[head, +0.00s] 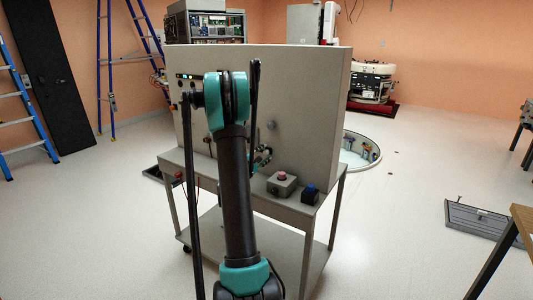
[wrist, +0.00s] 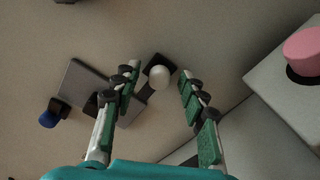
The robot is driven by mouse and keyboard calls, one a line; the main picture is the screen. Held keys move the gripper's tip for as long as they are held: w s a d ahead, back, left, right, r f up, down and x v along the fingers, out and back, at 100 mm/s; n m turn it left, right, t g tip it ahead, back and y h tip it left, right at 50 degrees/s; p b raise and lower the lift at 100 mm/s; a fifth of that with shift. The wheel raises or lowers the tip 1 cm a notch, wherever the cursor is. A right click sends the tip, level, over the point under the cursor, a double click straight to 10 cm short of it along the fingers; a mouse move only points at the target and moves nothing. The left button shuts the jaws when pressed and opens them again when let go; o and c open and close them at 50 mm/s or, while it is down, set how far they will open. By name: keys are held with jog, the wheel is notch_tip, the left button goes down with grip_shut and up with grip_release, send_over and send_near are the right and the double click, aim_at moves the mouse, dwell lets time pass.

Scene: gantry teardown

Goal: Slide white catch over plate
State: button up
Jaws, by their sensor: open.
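In the wrist view a round white knob (wrist: 160,76), which looks like the white catch, stands on a dark mount on the beige panel. A dark bar runs from it down and left toward a grey plate (wrist: 88,80); my left finger partly hides the bar and the plate's right side. My gripper (wrist: 159,73) is open, with its green-padded fingers on either side of the knob in the picture. I cannot tell whether the fingers touch it. In the head view my gripper (head: 262,160) is mostly hidden behind my arm, close to the panel.
The upright panel (head: 315,110) stands on a wheeled cart (head: 285,205). A grey box with a red button (head: 282,177) and a dark box with a blue top (head: 310,191) sit on its ledge. A blue knob (wrist: 48,118) lies left of the plate.

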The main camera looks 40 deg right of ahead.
jog(key=shift+c, duration=0.6)
grip_shut()
jog(key=shift+w+a, duration=0.25)
jog(key=shift+w, duration=0.35)
jog(key=shift+w+a, duration=0.2)
jog(key=shift+w, duration=0.4)
jog(key=shift+o, duration=0.6)
grip_release()
jog(key=shift+a, duration=0.1)
